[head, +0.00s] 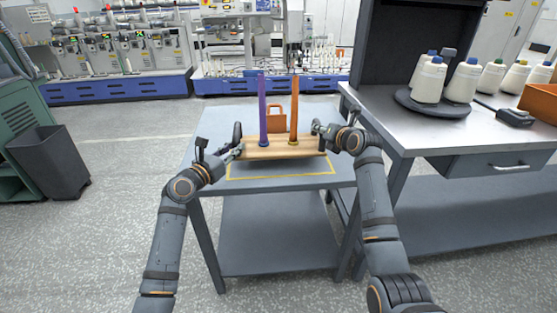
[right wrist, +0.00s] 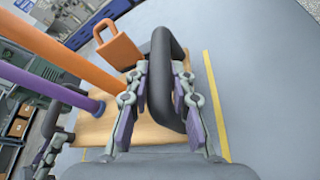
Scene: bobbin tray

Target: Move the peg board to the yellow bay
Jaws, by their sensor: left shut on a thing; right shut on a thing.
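The peg board (head: 285,150) is a light wooden board with a tall purple peg (head: 263,110) and a tall orange peg (head: 294,110), both upright. It looks level over the back part of the yellow bay (head: 280,178), a yellow outline on the grey table. I cannot tell for sure whether it touches the table. My left gripper (head: 236,149) is shut on the board's left end handle. My right gripper (head: 318,130) is shut on the dark loop handle (right wrist: 163,75) at the right end. The bay's yellow line (right wrist: 215,105) runs beside the board in the right wrist view.
An orange block with a loop (head: 276,119) stands behind the pegs; it also shows in the right wrist view (right wrist: 118,46). A workbench (head: 460,135) with thread cones adjoins on the right. A dark bin (head: 48,160) stands on the floor at left.

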